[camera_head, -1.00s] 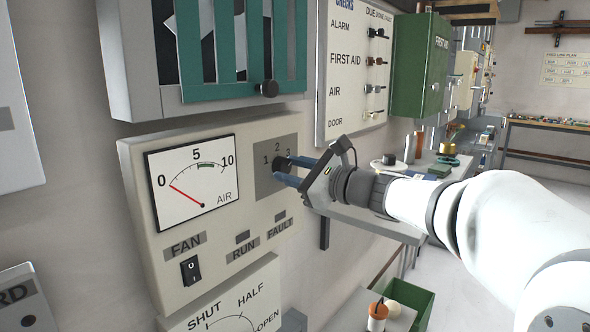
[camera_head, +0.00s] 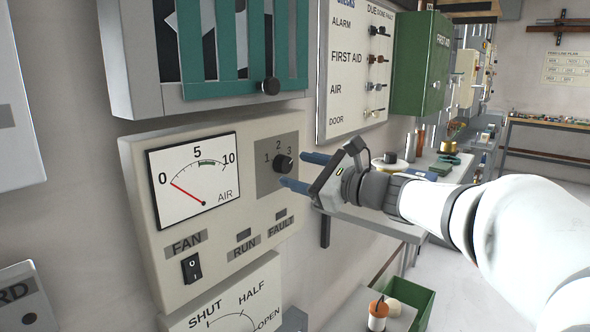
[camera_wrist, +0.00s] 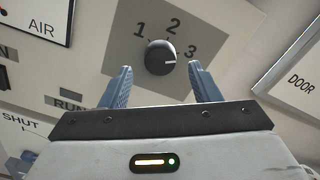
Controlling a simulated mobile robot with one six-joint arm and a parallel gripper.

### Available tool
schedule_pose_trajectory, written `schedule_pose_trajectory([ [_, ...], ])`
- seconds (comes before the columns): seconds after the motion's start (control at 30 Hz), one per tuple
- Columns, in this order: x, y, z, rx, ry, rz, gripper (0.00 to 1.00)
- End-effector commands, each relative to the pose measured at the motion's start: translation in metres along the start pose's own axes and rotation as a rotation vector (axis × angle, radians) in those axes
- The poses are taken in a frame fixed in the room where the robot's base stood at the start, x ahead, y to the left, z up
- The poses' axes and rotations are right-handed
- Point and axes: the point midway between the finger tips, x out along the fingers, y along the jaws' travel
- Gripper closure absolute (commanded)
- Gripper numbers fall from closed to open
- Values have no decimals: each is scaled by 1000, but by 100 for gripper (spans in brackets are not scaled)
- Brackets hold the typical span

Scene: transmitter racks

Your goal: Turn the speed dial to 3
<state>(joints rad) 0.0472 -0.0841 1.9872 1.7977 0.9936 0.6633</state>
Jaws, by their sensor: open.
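The speed dial (camera_head: 284,163) is a small black knob on a grey plate marked 1, 2 and 3, on the right part of the beige fan panel (camera_head: 215,150). In the wrist view the dial (camera_wrist: 158,56) shows a white pointer line on its right side, towards the 3. My gripper (camera_head: 294,171) is open, with its blue fingers apart and empty, just in front of the dial. In the wrist view the fingers (camera_wrist: 161,72) stand either side of and below the dial, and do not appear to touch it.
The air gauge (camera_head: 195,180) reads near 0, left of the dial. A black fan switch (camera_head: 192,268) sits below it. A teal slatted cover (camera_head: 235,50) with a black knob is above. A shelf (camera_head: 375,222) is behind my gripper.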

Motion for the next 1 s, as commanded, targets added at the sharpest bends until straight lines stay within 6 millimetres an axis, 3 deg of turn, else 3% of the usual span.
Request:
schedule_pose_trajectory([
  [0.1,-24,-1,0,-2,2,-5,44],
  [0.3,-49,0,0,-1,2,-3,44],
  [0.77,-56,3,0,-7,6,8,44],
  [0.87,-57,14,1,-57,44,54,44],
  [1.0,-66,54,-7,-231,169,218,44],
])
